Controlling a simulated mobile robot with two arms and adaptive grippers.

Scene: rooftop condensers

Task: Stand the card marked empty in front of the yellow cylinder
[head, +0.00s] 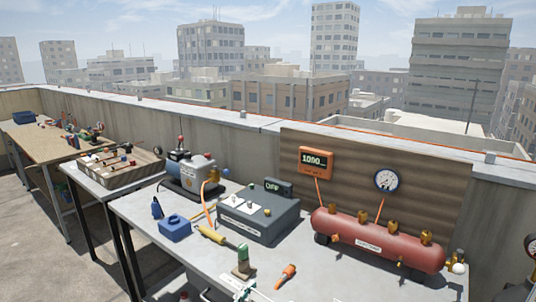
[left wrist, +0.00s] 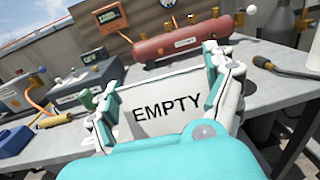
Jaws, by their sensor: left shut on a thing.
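The card marked EMPTY (left wrist: 165,112) is white with black letters and fills the middle of the left wrist view. My left gripper (left wrist: 158,95) is shut on it, with white finger links on both sides of the card. In the head view only a small part of this gripper (head: 238,290) shows at the bottom edge, over the front of the grey table. My right gripper is not in view.
The grey table (head: 310,262) bears a red tank (head: 375,240), a grey box (head: 257,218), a blue block (head: 174,229), a yellow-handled tool (head: 211,234), a green-topped piece (head: 242,262) and an orange-handled tool (head: 286,274). A low wall runs behind. Other tables stand left.

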